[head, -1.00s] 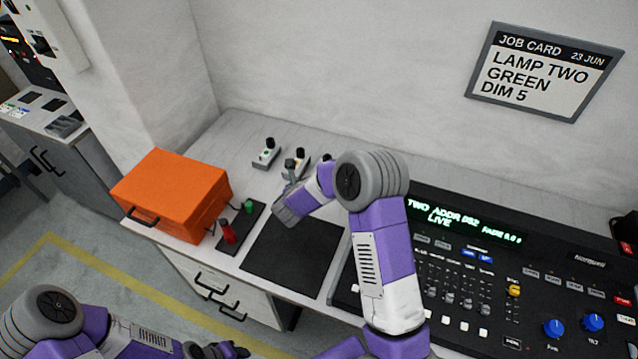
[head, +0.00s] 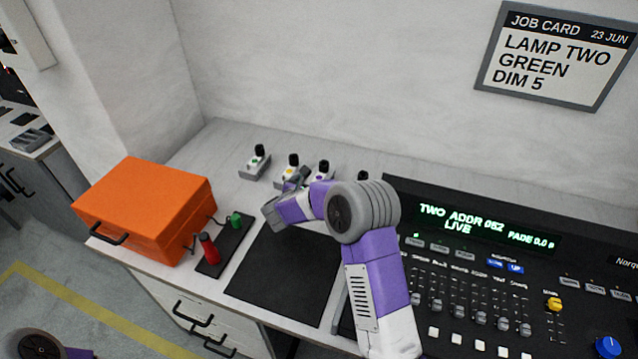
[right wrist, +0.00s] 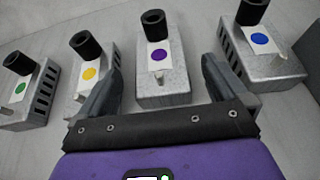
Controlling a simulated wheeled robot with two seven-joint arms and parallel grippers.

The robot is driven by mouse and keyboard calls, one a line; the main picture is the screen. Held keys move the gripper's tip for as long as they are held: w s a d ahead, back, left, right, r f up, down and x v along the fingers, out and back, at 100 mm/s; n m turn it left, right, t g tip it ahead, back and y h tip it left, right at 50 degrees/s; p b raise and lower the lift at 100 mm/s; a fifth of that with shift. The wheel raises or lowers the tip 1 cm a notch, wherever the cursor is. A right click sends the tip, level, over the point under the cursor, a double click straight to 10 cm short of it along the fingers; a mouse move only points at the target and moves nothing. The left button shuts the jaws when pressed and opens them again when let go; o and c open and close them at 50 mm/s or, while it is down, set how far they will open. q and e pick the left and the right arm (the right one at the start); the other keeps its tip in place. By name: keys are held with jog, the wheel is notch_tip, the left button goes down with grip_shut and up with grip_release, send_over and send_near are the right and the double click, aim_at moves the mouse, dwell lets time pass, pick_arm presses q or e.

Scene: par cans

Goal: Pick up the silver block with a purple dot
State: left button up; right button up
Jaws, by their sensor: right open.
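The silver block with a purple dot (head: 321,177) stands on the desk, third from the left in a row of similar blocks. It has a black knob on top, and its lower part is hidden by my arm in the head view. In the right wrist view the purple-dot block (right wrist: 163,80) lies ahead, between the two fingers. My right gripper (right wrist: 162,75) is open and empty, with a finger to each side of the block and visible gaps. In the head view the right gripper (head: 303,179) is in front of the row. My left gripper is out of view.
Blocks with green (right wrist: 20,90), yellow (right wrist: 90,75) and blue (right wrist: 260,45) dots flank the purple one. A black mat (head: 283,270), orange case (head: 145,205), red-and-green-handled panel (head: 225,245) and lighting console (head: 470,270) take up the desk. A job card (head: 550,55) hangs on the wall.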

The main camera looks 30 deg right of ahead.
aim_at(322, 171)
jog(key=x, duration=0.4)
jog(key=shift+w+d+f+b, duration=0.1)
jog(key=shift+w+d+b, duration=0.1)
jog(key=shift+b, duration=0.2)
jog(key=shift+c, duration=0.3)
jog(key=shift+a, duration=0.1)
jog(key=c, duration=1.4)
jog(key=shift+c, duration=0.3)
